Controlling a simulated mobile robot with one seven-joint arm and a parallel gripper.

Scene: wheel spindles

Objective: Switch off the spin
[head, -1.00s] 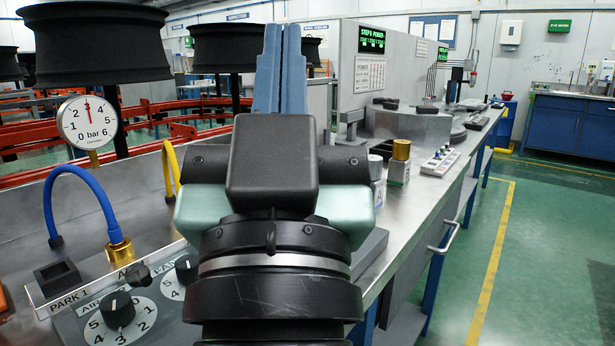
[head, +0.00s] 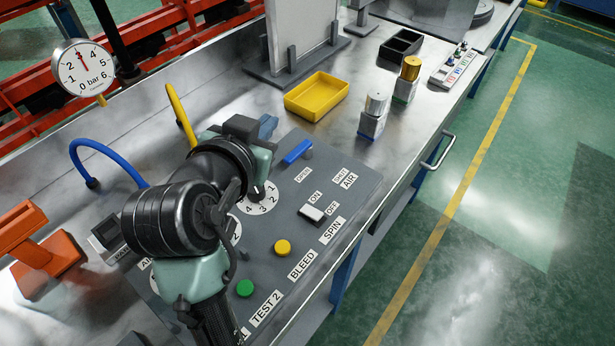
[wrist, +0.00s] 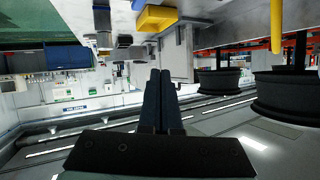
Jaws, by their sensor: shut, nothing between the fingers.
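The spin switch (head: 312,213) is a small white-topped rocker on the grey control panel (head: 345,185), in the head view. The ON label (head: 316,197) and OFF label (head: 332,209) lie beside it, with the SPIN label (head: 332,230) nearer the bench's front edge. I cannot tell which side is pressed. My gripper (head: 268,127) is up and left of the switch, apart from it, partly hidden by its own black and green body. Its blue fingers (wrist: 158,98) are together and empty in the wrist view, where the switch does not show.
A blue lever (head: 298,152), a numbered dial (head: 262,200), a yellow button (head: 282,247) and a green button (head: 244,288) share the panel. A yellow tray (head: 317,97) stands behind it. A blue hose (head: 105,150) and yellow hose (head: 180,115) arch at left.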

